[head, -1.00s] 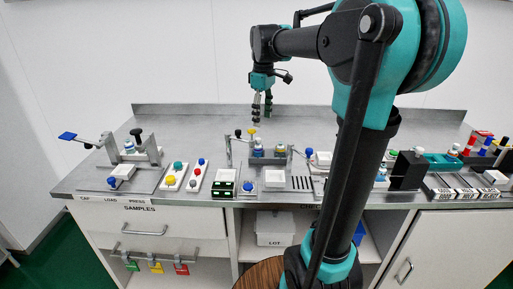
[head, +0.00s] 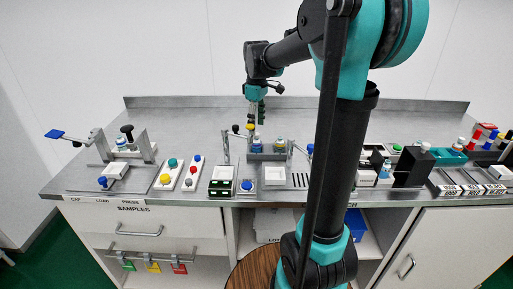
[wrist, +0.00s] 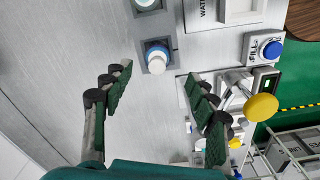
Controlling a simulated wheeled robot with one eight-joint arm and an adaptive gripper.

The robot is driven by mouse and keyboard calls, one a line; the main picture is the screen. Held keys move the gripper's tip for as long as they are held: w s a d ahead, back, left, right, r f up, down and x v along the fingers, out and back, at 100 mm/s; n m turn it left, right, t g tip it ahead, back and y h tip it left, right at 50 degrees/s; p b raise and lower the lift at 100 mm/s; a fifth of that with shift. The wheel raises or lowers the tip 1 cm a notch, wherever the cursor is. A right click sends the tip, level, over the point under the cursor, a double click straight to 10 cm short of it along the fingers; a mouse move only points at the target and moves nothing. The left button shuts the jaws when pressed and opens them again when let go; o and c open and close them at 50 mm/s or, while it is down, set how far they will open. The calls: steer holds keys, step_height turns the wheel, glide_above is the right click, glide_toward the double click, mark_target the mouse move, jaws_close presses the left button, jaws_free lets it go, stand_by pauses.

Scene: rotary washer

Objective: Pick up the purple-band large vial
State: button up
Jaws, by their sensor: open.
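My gripper (head: 256,112) is open and points down over the middle of the bench, above the vial holder. The wrist view shows its two green-padded fingers (wrist: 158,88) spread apart with nothing between them. A vial (wrist: 157,58) with a white cap and a blue-looking band stands upright in a square grey holder, just beyond the gap between the fingertips. A second vial (wrist: 145,3) is cut off at the top of the wrist view. I cannot make out a purple band.
A yellow knob (wrist: 261,107) on a metal lever stands close to the right finger. A blue button (wrist: 272,50) is further right. Button panels (head: 168,175) and a press (head: 130,147) are on the left; a black block (head: 413,167) and racks are on the right.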

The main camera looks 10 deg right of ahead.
mark_target(257, 133)
steer(key=shift+w+f, duration=0.15)
steer(key=shift+f, duration=1.6)
steer(key=shift+w+f, duration=0.1)
steer(key=shift+f, duration=1.6)
steer(key=c, duration=1.2)
steer(key=shift+c, duration=0.2)
steer(key=shift+r, duration=0.1)
